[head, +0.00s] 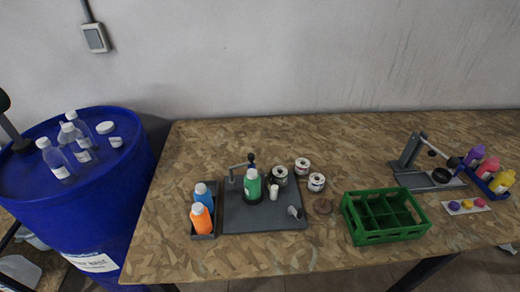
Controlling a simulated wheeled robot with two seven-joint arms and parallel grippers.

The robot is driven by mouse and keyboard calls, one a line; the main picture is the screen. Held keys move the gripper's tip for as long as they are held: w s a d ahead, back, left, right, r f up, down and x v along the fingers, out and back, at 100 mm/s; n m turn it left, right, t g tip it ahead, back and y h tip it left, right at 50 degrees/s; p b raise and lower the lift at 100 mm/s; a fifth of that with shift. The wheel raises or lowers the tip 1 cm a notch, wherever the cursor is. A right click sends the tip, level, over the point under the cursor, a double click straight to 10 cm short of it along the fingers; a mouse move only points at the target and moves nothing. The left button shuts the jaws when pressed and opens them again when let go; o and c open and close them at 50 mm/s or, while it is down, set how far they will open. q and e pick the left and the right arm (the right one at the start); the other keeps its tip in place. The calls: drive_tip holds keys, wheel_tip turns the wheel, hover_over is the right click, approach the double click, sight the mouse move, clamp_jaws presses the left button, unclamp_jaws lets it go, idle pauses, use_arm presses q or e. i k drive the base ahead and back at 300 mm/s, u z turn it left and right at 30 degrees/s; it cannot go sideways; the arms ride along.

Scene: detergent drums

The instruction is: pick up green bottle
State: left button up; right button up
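The green bottle (252,187) has a white cap and stands upright at the back of a dark grey base plate (262,220) on the table. Its foot is in or on a dark round holder; I cannot tell which. A lever device (238,170) with a black knob stands close behind and left of it, the knob just above the cap. A small white cylinder (274,192) stands just right of the bottle.
A green crate (385,236) is at front right. A blue drum (60,215) stands left. The table's back middle is clear.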

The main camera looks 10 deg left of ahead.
sight(252, 180)
drive_tip(key=u, duration=2.95)
drive_tip(key=k, duration=1.65)
drive_tip(key=z, duration=2.6)
